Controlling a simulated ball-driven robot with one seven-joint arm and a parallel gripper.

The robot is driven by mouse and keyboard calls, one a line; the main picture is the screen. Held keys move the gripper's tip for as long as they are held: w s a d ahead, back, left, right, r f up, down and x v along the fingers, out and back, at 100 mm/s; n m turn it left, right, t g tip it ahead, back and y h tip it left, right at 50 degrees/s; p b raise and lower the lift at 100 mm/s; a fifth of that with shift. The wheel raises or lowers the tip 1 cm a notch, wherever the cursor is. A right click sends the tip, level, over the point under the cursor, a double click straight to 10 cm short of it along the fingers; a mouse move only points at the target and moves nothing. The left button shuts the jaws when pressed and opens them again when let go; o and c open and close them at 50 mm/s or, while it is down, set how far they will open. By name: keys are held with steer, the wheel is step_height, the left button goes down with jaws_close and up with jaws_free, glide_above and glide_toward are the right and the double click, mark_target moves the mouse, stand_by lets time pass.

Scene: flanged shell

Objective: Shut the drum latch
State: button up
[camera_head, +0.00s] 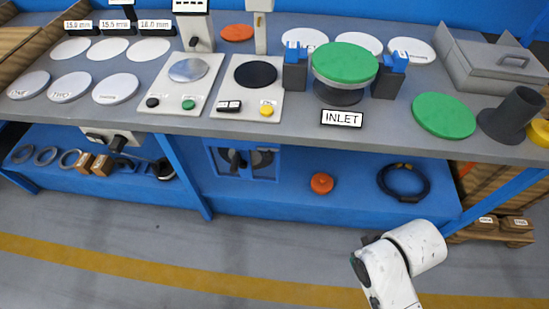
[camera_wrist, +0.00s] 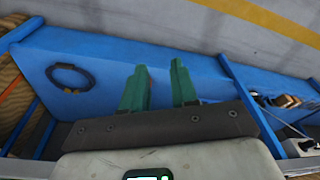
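A dark round drum (camera_head: 338,97) with a green disc (camera_head: 345,61) on top stands on the bench above an INLET label (camera_head: 341,118). Grey blocks with blue tops stand on both sides of it, the left block (camera_head: 295,68) and the right block (camera_head: 389,76). No part is marked as the drum latch, and I cannot tell which piece it is or its state. My gripper (camera_wrist: 157,70) shows in the wrist view with its two green fingers apart and nothing between them. In the head view only my white arm shows, in front of the bench at lower right; the fingers are hidden.
A green disc (camera_head: 443,115), a dark tilted cylinder (camera_head: 512,115) and a grey lidded box (camera_head: 492,66) are on the bench's right. Control panels and white discs fill the left. The blue lower shelf (camera_head: 285,185) holds a black coil (camera_head: 403,181). The floor in front is clear.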

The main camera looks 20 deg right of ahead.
steer(key=w+f+m+t+b, duration=0.1)
steer(key=w+b, duration=0.1)
steer(key=w, duration=0.2)
steer(key=w+f+m+t+y+b, duration=0.1)
steer(key=w+t+b, duration=0.1)
steer(key=w+b, duration=0.1)
steer(key=w+a+f+m+t+b, duration=0.1)
steer(key=w+m+t+b, duration=0.1)
steer(key=w, duration=0.3)
steer(key=shift+f+y, duration=0.2)
steer(key=shift+y, duration=0.1)
jaws_close()
steer(key=w+r+m+t+y+b, duration=0.1)
steer(key=w+r+m+t+b, duration=0.4)
steer(key=w, duration=0.6)
steer(key=shift+w+d+m+t+y+b, duration=0.35)
steer(key=shift+m+t+b, duration=0.85)
steer(key=shift+b, duration=0.65)
